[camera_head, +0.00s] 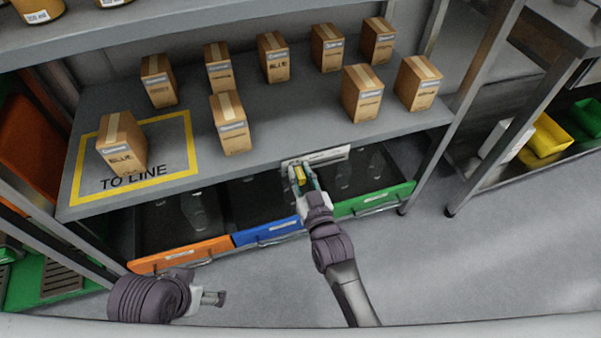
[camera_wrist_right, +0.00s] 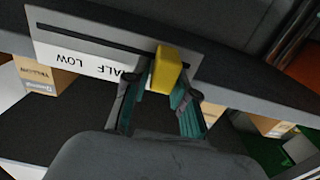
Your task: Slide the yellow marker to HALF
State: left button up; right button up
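The yellow marker (camera_head: 300,174) sits on a pale label strip (camera_head: 328,156) on the front edge of the shelf. In the right wrist view the marker (camera_wrist_right: 166,70) stands on the slotted plate (camera_wrist_right: 95,42), beside the partly covered word HALF; LOW is further left. My right gripper (camera_head: 302,184) is at the marker. In the wrist view its two fingers (camera_wrist_right: 160,92) are spread on either side of it, with a gap on the left; contact on the right is unclear. My left gripper (camera_head: 214,298) is low at the left, away from the shelf, its finger opening unclear.
Several cardboard boxes (camera_head: 231,124) stand on the shelf (camera_head: 290,122); one is inside the yellow TO LINE frame (camera_head: 84,170). Below are orange (camera_head: 180,256), blue (camera_head: 268,231) and green (camera_head: 374,200) fronted drawers. The floor at the right (camera_head: 470,250) is clear.

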grip_shut()
jog(key=d, duration=0.1)
jog(key=w+d+p, duration=0.1)
jog(key=d, duration=0.3)
jog(key=shift+w, duration=0.3)
jog(key=o, duration=0.6)
grip_release()
jog(key=shift+a, duration=0.1)
jog(key=shift+c, duration=0.2)
jog(key=v, duration=1.2)
